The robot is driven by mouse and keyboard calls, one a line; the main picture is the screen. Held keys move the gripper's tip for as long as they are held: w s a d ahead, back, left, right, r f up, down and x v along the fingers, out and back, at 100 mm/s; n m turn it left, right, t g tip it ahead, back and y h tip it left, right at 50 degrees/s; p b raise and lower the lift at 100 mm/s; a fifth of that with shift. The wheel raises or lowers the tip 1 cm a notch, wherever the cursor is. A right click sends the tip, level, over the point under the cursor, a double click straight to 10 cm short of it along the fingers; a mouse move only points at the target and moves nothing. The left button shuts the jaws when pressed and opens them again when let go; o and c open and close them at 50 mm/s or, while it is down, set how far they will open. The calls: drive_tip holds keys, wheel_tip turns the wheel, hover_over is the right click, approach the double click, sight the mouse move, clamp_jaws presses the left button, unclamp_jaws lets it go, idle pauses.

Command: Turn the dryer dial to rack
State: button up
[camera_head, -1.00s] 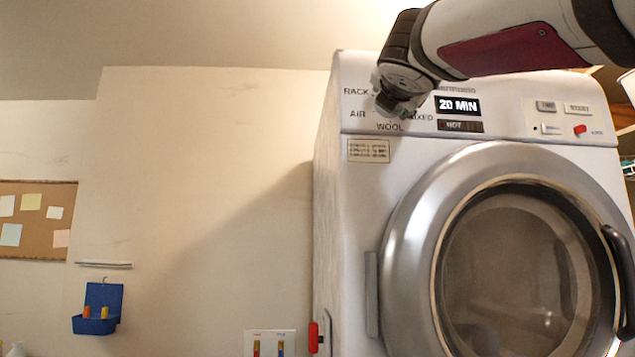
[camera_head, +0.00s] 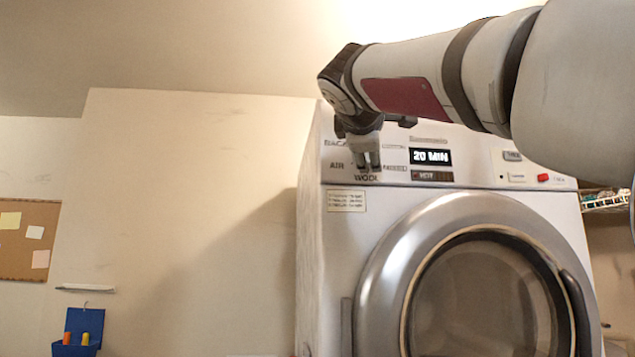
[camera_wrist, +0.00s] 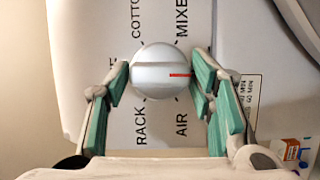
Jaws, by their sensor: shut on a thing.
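The dryer dial (camera_wrist: 150,83) is a round silver-white knob with a red mark, seen in the wrist view. The mark points right, at my right finger, which hides the label there. RACK (camera_wrist: 140,126) is printed at the dial's lower left and AIR at its lower right; COTTON and MIXED are above. My gripper (camera_wrist: 158,76) has its green-padded fingers on opposite sides of the dial and is shut on it. In the head view my gripper (camera_head: 368,163) is at the upper left of the white dryer (camera_head: 330,260), just above WOOL, hiding the dial.
The panel also has a 20 MIN display (camera_head: 430,157) and a red button (camera_head: 543,177) right of the dial. The round door (camera_head: 385,260) is below. A wire shelf (camera_head: 606,200) is at right. A corkboard (camera_head: 28,240) and a blue holder (camera_head: 80,333) hang on the left wall.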

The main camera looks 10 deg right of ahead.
drive_tip(key=m+g+y+p, duration=0.1)
drive_tip(key=m+y+p, duration=0.1)
drive_tip(key=m, duration=0.3)
drive_tip(key=m+y+p, duration=0.3)
drive_tip(key=m+y, duration=0.1)
drive_tip(key=m, duration=0.2)
drive_tip(key=d+m+g+y+p, duration=0.1)
drive_tip(key=m+y+p, duration=0.1)
drive_tip(key=m, duration=0.4)
drive_tip(key=shift+r+g+y, duration=0.2)
drive_tip(key=shift+g+y, duration=0.1)
drive_tip(key=shift+y, duration=0.5)
idle(0.4)
drive_tip(key=o, duration=1.1)
drive_tip(key=shift+w, duration=0.1)
